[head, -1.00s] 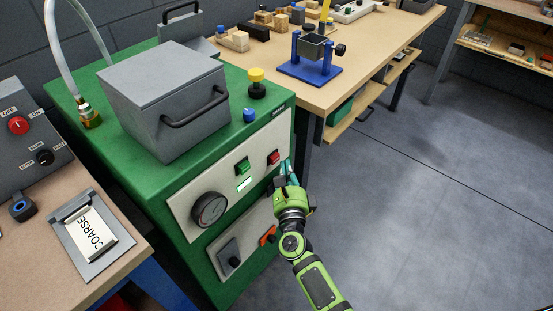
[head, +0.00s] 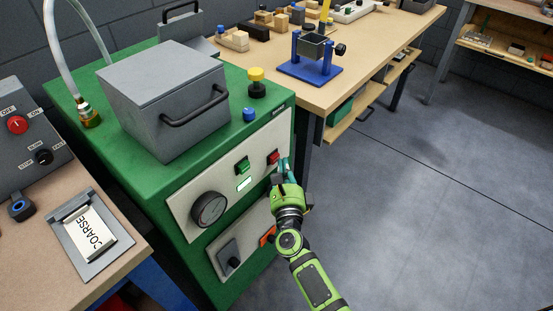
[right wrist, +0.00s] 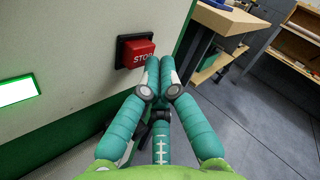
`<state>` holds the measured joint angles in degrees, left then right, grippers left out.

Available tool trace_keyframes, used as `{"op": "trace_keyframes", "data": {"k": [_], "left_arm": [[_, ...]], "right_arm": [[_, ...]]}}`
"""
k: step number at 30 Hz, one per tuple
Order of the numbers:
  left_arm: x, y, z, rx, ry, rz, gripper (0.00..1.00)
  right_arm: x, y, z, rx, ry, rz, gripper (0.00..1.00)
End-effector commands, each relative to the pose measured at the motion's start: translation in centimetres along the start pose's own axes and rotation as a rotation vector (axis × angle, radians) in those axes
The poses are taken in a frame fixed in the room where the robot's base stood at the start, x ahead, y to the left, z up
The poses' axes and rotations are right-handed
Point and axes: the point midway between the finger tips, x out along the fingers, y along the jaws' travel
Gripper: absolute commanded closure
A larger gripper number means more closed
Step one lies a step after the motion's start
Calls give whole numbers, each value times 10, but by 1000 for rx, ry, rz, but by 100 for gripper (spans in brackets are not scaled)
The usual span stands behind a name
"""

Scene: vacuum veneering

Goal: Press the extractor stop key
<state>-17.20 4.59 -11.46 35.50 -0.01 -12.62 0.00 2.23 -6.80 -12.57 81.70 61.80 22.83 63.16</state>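The red stop key (head: 273,157) is on the front panel of the green cabinet (head: 150,185). In the right wrist view the key (right wrist: 138,54) reads STOP and stands out from a dark square housing. My right gripper (head: 285,165) is just to the right of the key in the head view. In the right wrist view its teal fingers (right wrist: 160,68) are brought together with nothing between them, tips close to the key's lower right edge. I cannot tell whether they touch it. My left gripper is not in view.
A green key (head: 242,167) and a lit display (head: 244,184) sit left of the stop key. A gauge (head: 209,208) and an orange switch (head: 267,236) are lower down. A wooden bench (head: 375,40) stands beyond. The floor at right is clear.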

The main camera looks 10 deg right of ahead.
Motion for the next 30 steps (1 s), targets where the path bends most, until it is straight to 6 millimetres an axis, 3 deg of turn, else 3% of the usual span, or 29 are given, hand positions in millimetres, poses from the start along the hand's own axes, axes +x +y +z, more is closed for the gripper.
{"op": "trace_keyframes", "data": {"k": [30], "left_arm": [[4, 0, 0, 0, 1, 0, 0]], "right_arm": [[7, 5, 6, 0, -1, -1, 100]]}}
